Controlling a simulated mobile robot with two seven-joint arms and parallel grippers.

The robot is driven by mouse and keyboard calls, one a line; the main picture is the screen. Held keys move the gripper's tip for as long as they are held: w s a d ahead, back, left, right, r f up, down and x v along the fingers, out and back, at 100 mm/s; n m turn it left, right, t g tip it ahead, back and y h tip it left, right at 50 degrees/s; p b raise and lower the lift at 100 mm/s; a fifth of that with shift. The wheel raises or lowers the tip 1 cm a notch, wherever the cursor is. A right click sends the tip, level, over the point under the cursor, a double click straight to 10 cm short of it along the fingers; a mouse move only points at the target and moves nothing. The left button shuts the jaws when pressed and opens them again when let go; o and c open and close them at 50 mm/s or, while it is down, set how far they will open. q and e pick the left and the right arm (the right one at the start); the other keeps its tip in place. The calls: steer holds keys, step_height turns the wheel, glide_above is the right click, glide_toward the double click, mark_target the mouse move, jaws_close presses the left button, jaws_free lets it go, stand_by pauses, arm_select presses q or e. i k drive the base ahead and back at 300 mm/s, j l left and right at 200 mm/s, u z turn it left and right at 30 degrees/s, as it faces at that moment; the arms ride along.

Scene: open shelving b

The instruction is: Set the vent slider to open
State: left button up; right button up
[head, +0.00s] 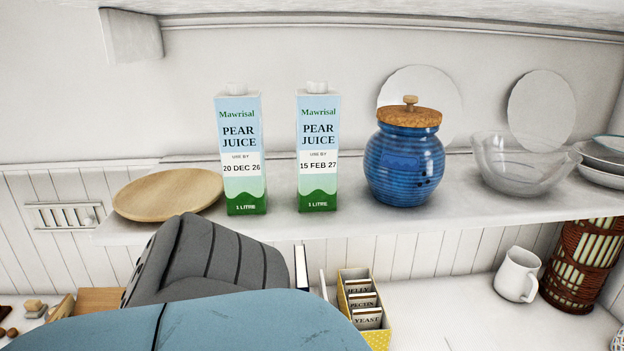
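The vent (65,217) is a small pale slatted plate on the panelled wall at the left, below the shelf's level. Its slats are upright. A small pale knob (88,221), which looks like the slider, sits near the right end of the vent. I cannot read any open or closed marking at this size. Neither gripper's fingers are in view. A large blue and grey part, apparently my own arm, fills the bottom left and centre, to the right of and below the vent.
The shelf (270,228) holds a wooden plate (168,194), two juice cartons (240,150) (318,150), a blue jar (404,165) and a glass bowl (520,165). The wall around the vent is clear.

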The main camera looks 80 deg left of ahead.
mark_target(88, 214)
steer(key=u, duration=3.85)
